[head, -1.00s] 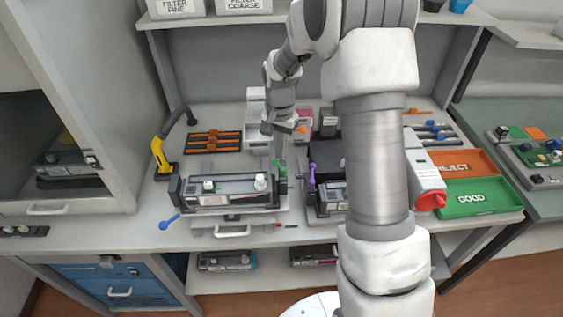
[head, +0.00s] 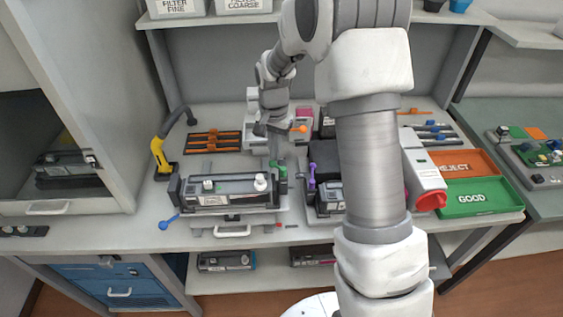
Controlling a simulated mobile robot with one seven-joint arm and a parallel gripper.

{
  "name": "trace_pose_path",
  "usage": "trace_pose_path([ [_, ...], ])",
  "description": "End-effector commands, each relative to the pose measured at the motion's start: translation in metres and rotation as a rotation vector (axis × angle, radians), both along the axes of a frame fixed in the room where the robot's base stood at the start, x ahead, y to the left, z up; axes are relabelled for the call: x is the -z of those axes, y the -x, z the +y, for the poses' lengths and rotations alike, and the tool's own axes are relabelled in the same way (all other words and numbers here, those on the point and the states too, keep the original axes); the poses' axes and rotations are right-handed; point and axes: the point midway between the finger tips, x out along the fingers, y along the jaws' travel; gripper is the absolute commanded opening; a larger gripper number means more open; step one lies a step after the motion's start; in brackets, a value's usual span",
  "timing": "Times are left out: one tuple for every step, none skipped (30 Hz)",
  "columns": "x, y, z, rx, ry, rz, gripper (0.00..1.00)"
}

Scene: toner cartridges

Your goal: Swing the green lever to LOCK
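The green lever (head: 282,173) stands at the right end of a fixture (head: 173,190) that holds a dark toner cartridge (head: 226,190) with white knobs. My gripper (head: 275,158) points down just above and behind the green lever, overlapping its top in the picture. I cannot tell if it touches the lever. The fingers are small and partly lost against the lever, so whether they are open or shut is unclear. No LOCK marking can be read from here.
A second fixture with a purple lever (head: 312,175) stands close to the right. A blue-knobbed lever (head: 169,221) sticks out at the front left. A yellow tool (head: 160,155) stands at the left. Green GOOD (head: 505,206) and orange REJECT (head: 484,158) trays lie at the right.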

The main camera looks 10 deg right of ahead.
Motion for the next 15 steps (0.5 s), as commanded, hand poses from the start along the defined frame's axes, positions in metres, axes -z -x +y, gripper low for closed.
trace_pose_path([
  [0.0000,0.0002,0.0003,0.000,0.000,0.000,0.00],
  [0.0000,0.0002,0.0003,0.000,0.000,0.000,0.00],
  [0.0000,0.0002,0.0002,0.000,0.000,0.000,0.00],
  [0.0000,0.0002,0.0002,0.000,0.000,0.000,0.00],
  [0.0000,0.0002,0.0001,0.000,0.000,0.000,0.00],
  [0.0000,0.0002,0.0001,0.000,0.000,0.000,0.00],
  [-0.0001,0.0002,0.0001,0.000,0.000,0.000,0.00],
  [0.0000,0.0002,0.0003,0.000,0.000,0.000,0.00],
  [0.0000,0.0004,0.0007,0.000,0.000,0.000,0.00],
  [0.0001,0.0005,0.0013,-0.001,0.000,0.000,0.00],
  [0.0001,0.0007,0.0020,-0.001,0.000,0.000,0.00],
  [0.0002,0.0011,0.0031,-0.001,0.000,0.000,0.00],
  [0.0002,0.0014,0.0040,-0.001,0.000,0.000,0.00],
  [0.0002,0.0017,0.0049,-0.001,0.000,0.000,0.00],
  [0.0002,0.0021,0.0059,-0.001,0.000,0.000,0.00],
])
